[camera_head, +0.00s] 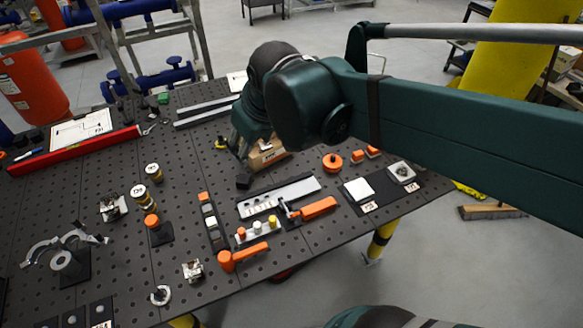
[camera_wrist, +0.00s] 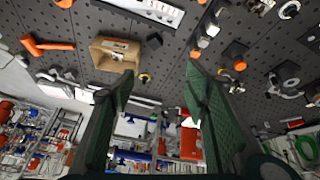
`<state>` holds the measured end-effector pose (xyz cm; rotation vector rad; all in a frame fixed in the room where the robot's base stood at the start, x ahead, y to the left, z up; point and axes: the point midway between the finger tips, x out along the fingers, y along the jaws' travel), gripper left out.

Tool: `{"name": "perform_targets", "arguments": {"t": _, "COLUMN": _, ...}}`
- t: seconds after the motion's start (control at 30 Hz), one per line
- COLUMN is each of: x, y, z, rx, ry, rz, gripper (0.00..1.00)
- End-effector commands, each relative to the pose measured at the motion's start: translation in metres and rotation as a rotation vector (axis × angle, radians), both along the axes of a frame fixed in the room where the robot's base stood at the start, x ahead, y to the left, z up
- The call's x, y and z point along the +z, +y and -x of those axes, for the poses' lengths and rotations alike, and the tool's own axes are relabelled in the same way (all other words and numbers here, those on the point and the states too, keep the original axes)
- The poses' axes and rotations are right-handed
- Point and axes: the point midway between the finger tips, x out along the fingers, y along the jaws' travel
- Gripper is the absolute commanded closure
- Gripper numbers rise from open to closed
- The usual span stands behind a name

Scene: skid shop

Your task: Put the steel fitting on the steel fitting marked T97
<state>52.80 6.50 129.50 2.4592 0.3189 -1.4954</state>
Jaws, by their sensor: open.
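One steel fitting (camera_head: 113,207) sits on the left part of the dark perforated table, beside two short cylinders with yellow bands. Another small steel fitting (camera_head: 193,270) sits near the front edge. Both look like blocky metal pieces with pale faces. I cannot read T97 on either, so I cannot tell which is marked. My gripper (camera_head: 246,162) is over the back middle of the table by an open brown box, away from both fittings. In the wrist view my gripper (camera_wrist: 158,84) has its two fingers wide apart with nothing between them.
The brown box (camera_wrist: 115,54) lies close to my fingers. An orange-topped post (camera_head: 153,224), a ring clamp (camera_head: 64,262) and a steel ring (camera_head: 160,295) stand near the fittings. A slotted grey plate (camera_head: 280,196) and orange-handled tools fill the middle. Bare table lies between many items.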

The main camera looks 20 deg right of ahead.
Motion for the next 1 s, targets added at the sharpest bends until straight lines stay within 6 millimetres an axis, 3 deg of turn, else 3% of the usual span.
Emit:
{"name": "perform_targets", "arguments": {"t": 0.5, "x": -0.023, "y": -0.052, "z": 0.071, "rx": -0.237, "ry": -0.106, "rz": -0.089, "gripper": 0.54}}
{"name": "perform_targets", "arguments": {"t": 0.73, "x": -0.031, "y": -0.063, "z": 0.088, "rx": -0.296, "ry": -0.135, "rz": -0.113, "gripper": 0.54}}
{"name": "perform_targets", "arguments": {"t": 1.0, "x": -0.032, "y": -0.065, "z": 0.09, "rx": -0.309, "ry": -0.142, "rz": -0.119, "gripper": 0.54}}
